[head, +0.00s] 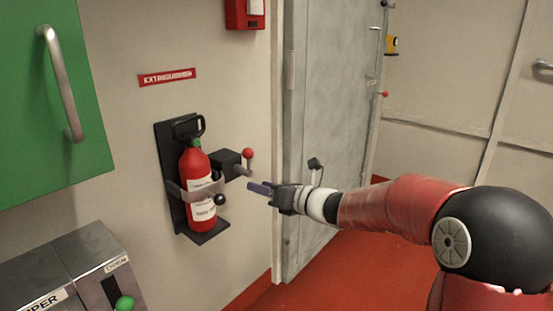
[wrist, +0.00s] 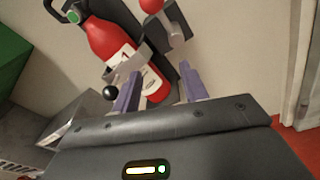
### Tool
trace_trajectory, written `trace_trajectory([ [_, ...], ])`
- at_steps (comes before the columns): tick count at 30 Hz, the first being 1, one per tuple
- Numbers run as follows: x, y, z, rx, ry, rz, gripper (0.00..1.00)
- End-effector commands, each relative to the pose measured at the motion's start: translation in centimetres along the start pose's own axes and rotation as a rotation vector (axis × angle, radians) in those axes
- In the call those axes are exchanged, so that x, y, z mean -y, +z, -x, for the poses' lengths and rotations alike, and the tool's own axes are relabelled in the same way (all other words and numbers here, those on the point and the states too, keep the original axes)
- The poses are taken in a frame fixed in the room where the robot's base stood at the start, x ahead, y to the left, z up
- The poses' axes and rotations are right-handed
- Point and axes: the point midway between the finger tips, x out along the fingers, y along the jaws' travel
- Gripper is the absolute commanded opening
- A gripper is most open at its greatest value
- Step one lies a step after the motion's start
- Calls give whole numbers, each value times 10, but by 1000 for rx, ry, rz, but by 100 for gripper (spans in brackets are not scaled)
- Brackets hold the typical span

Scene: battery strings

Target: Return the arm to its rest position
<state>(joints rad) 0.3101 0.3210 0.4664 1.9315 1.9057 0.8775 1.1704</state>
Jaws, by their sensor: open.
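My arm (head: 390,205) reaches from the right side of the head view toward the wall. My gripper (head: 260,188) is at its end, open and empty, a little to the right of a red fire extinguisher (head: 195,180). In the wrist view the two purple fingers of my gripper (wrist: 159,90) stand apart, with the extinguisher (wrist: 115,45) behind them. The fingers look apart from the extinguisher. It stands upright in a dark wall bracket (head: 170,185) with a metal strap around it.
A red-knobbed lever (head: 247,154) sticks out beside the extinguisher, close to my gripper. A black knob (head: 220,200) sits on the strap. A grey door (head: 325,120) stands behind my arm. A green cabinet (head: 40,120) and a grey box (head: 75,270) are at left. Red floor (head: 350,275) is clear.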

Motion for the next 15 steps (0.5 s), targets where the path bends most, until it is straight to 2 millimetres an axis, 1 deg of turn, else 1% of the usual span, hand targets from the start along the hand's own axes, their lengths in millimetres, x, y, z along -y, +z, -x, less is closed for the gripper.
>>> trace_trajectory([
  [1, -22, -6, 7, -65, 22, 139, 44],
  [2, -34, -12, 14, -113, 37, 238, 44],
  [3, -50, -22, 24, -182, 60, 385, 44],
  [4, -62, -30, 34, -238, 82, 501, 44],
  [5, -72, -39, 45, -295, 104, 618, 44],
  [6, -84, -50, 60, -369, 138, 771, 44],
  [8, -99, -66, 86, -479, 194, 994, 44],
  [9, -106, -76, 106, -552, 234, 1138, 44],
  [11, -115, -90, 136, -661, 303, 1345, 44],
  [12, -119, -99, 158, -734, 353, 1479, 44],
  [14, -124, -110, 191, -843, 434, 1670, 44],
  [15, -126, -116, 213, -915, 493, 1789, 44],
])
